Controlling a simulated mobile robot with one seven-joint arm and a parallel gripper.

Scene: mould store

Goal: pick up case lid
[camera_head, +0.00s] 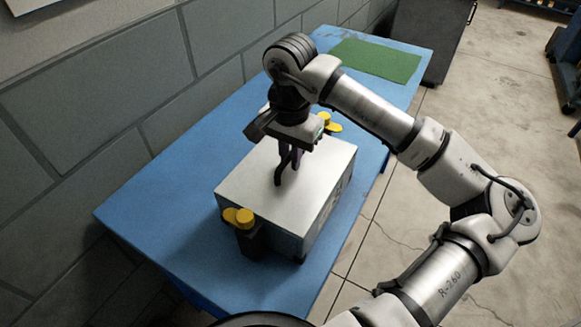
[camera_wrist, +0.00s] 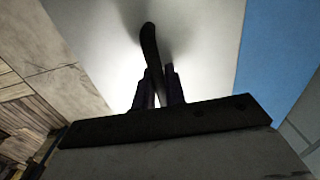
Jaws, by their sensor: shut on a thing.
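The case lid (camera_head: 252,178) is a flat, light grey panel on top of a grey case (camera_head: 332,204) on the blue table. It also shows in the wrist view (camera_wrist: 205,40), filling the middle. A dark curved handle (camera_head: 278,174) stands up from the middle of the lid; in the wrist view the handle (camera_wrist: 149,42) reaches up from between the fingers. My gripper (camera_head: 289,160) points down over the lid and is shut on the handle. The fingers (camera_wrist: 158,85) hide part of it. I cannot tell whether the lid is raised from the case.
The blue table (camera_head: 150,205) stands along a grey block wall (camera_head: 90,75). Yellow-topped dark pieces (camera_head: 245,217) are at the case's near side, and more yellow pieces (camera_head: 332,126) lie behind it. A green mat (camera_head: 376,60) lies at the far end. The table left of the case is clear.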

